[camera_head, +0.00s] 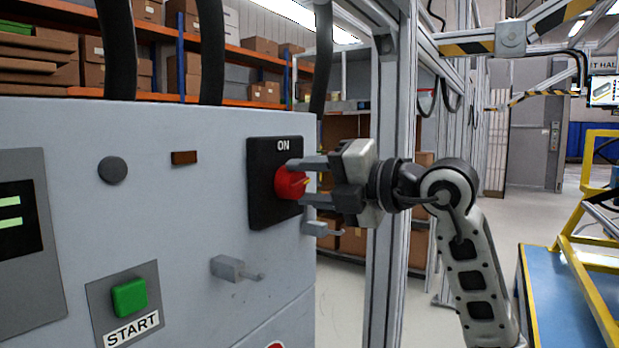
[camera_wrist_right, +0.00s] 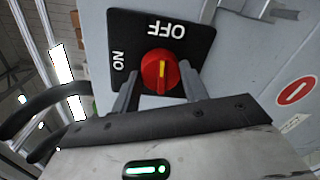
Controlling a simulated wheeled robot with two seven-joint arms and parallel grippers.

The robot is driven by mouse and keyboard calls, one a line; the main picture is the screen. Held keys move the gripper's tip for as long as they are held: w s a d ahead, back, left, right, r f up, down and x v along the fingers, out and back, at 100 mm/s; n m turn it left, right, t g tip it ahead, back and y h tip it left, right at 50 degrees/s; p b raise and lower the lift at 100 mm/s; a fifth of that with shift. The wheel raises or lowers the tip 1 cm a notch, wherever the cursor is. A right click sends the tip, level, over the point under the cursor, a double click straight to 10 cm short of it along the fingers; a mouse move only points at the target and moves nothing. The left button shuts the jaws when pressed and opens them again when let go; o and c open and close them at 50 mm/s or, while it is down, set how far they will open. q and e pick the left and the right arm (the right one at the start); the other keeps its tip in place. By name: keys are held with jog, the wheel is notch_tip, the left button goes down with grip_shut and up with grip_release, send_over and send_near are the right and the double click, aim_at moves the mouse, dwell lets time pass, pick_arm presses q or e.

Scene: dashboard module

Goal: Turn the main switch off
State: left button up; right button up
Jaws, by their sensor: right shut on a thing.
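The main switch is a red knob (camera_head: 289,183) on a black plate (camera_head: 262,207), on the front of a grey cabinet. "ON" is printed at the plate's top in the head view; I cannot read "OFF" there. In the right wrist view the red knob (camera_wrist_right: 157,73) has a yellow mark that runs roughly up and down, with "OFF" above it and "ON" to its left. My right gripper (camera_head: 308,182) reaches in from the right, one finger on each side of the knob, shut on it. Its fingers also show in the wrist view (camera_wrist_right: 158,90). My left gripper is not in view.
A green START button (camera_head: 130,297), a display (camera_head: 18,220) and a small grey latch (camera_head: 235,269) are on the cabinet front. Thick black cables rise from its top. A metal post (camera_head: 392,130) stands behind my right gripper. Open floor and a yellow-framed blue platform (camera_head: 560,300) lie to the right.

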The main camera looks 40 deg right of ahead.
jog(key=shift+m, duration=0.9)
jog(key=o, duration=1)
